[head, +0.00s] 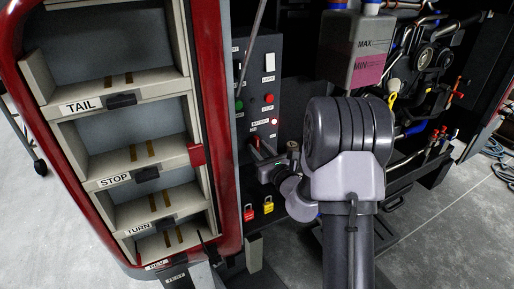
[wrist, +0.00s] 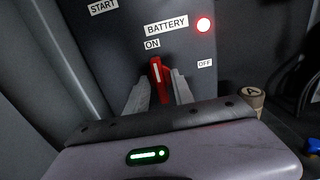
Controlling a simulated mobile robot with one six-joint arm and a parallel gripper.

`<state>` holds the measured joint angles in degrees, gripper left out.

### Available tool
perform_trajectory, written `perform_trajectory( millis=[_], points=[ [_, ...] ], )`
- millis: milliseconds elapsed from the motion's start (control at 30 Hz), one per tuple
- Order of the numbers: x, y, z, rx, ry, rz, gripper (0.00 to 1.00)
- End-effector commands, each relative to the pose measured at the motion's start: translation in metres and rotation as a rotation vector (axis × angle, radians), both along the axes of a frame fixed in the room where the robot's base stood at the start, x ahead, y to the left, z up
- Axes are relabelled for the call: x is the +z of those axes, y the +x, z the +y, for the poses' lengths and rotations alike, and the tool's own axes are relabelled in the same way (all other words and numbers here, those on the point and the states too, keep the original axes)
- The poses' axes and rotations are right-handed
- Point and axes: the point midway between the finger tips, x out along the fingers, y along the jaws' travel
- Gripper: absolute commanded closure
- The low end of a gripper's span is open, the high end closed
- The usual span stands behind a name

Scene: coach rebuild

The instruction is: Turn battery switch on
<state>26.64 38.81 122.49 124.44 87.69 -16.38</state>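The battery switch is a red lever (wrist: 156,72) with a pale stripe, on the dark panel in the wrist view. It stands nearly upright, its top just under the ON label (wrist: 152,44); the OFF label (wrist: 204,63) is to the right. My gripper (wrist: 160,84) has one grey finger on each side of the lever, close against it; the fingers hide its lower part. A round lamp (wrist: 204,24) beside the BATTERY label (wrist: 166,27) glows reddish white. In the head view my gripper (head: 263,154) is at the lower part of the switch panel (head: 258,85), largely hidden.
A pale shelf unit with TAIL (head: 81,106), STOP (head: 114,181) and TURN compartments stands left. A reservoir with pink fluid (head: 366,75) hangs above my arm. Red (head: 249,213) and yellow (head: 268,205) padlocks hang below the panel. A round knob marked A (wrist: 252,97) is right of my gripper.

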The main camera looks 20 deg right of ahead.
Motion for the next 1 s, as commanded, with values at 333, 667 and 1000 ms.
perform_trajectory(
  millis=[333, 667, 1000],
  points=[
    [-0.001, -0.001, 0.0, 0.0, 0.002, 0.001, 0.56],
    [-0.003, -0.042, -0.002, -0.002, 0.001, 0.002, 0.56],
    [-0.002, -0.086, -0.004, -0.002, 0.001, 0.001, 0.56]
  ],
)
